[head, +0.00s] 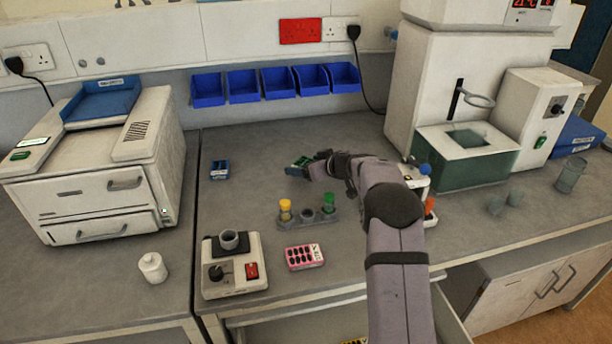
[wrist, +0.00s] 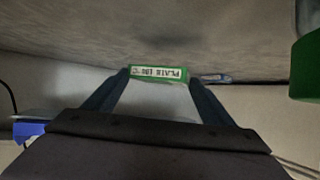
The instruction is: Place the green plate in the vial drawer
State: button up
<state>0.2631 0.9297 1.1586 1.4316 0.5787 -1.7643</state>
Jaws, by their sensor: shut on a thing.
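The green plate (head: 301,162) is in my gripper (head: 308,165) above the middle of the grey bench in the head view. In the wrist view, the plate's green edge with a white printed label (wrist: 158,74) shows between the two fingers. My gripper is shut on it, and the arm hides part of the plate in the head view. An open drawer (head: 452,318) sticks out below the bench front, partly behind my arm. Something yellow shows inside it at the picture's bottom edge. I cannot read a label that names it the vial drawer.
A rack with yellow- and green-capped vials (head: 307,218) stands near my gripper. A pink box (head: 304,257) and a small stirrer (head: 234,277) are in front. A blue box (head: 220,170) lies left. A white two-drawer machine (head: 90,185) stands far left. The bench behind is clear.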

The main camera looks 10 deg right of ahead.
aim_at(306, 183)
jog(key=shift+f+p, duration=0.45)
jog(key=shift+f, duration=1.55)
jog(key=shift+f+b, duration=0.3)
jog(key=shift+b, duration=0.15)
jog(key=o, duration=1.1)
jog(key=shift+r+p, duration=0.35)
jog(key=shift+p, duration=0.15)
jog(key=shift+s+d+b, duration=0.2)
jog(key=shift+s+b, duration=0.15)
jog(key=shift+b, duration=0.05)
jog(key=b+v, duration=0.4)
jog(key=v, duration=0.7)
jog(key=shift+s+r, duration=0.1)
jog(key=c, duration=0.7)
